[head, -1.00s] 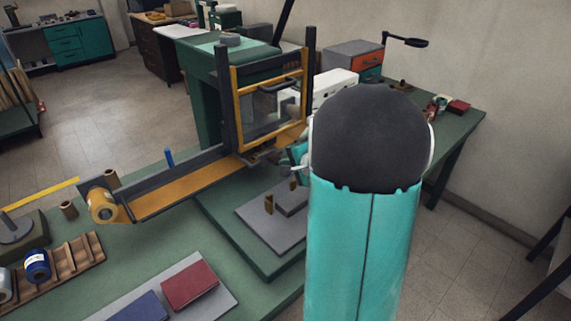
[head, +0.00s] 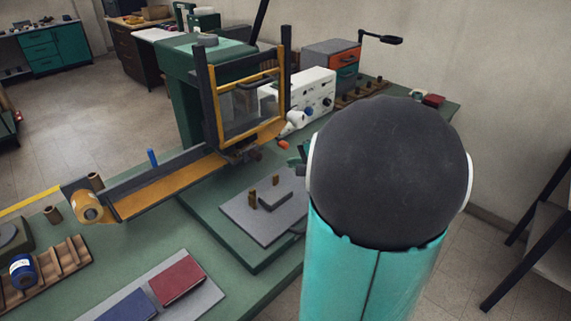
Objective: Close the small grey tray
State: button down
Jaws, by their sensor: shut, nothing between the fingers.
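A flat grey plate (head: 240,224) lies on the green raised base below the framed machine. A smaller dark grey block (head: 275,200) and two short brass posts stand on it. I cannot tell for sure which grey piece is the small grey tray, or how far open it is. A small part of my gripper (head: 298,158) shows at the left edge of my teal arm, right of the machine and beyond the plate. It is shut and empty, and appears apart from the plate. My arm's large dark joint hides the rest of it.
The machine's yellow-framed window (head: 250,100) stands upright behind the plate. A white instrument box (head: 313,90) and a cabinet with orange and teal drawers (head: 335,60) stand behind.

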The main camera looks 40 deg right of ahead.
jog(key=m+t, duration=0.6)
jog(key=m, duration=1.2)
send_near(260, 157)
jog(key=shift+y, duration=0.4)
jog(key=w, duration=0.7)
jog(key=shift+r, duration=0.1)
jog(key=w, duration=0.3)
jog(key=shift+w+a, duration=0.1)
jog(key=shift+w, duration=0.25)
jog(key=shift+w+r, duration=0.1)
jog(key=shift+w, duration=0.3)
